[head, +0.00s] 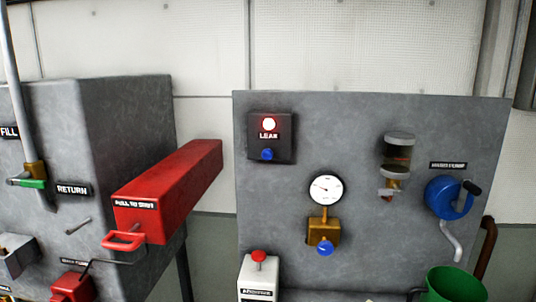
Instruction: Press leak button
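The leak panel (285,143) is a dark box labelled "LEAK" at the upper left of the grey board. Neither of my grippers shows in the head view.
The grey board (360,240) also holds a white gauge (325,189) over a blue knob (325,248), a glass cup (397,155) and a blue hand pump (448,197). A red box (170,190) juts out at left. A red-topped pedestal (258,275) and a green bucket (455,285) stand below.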

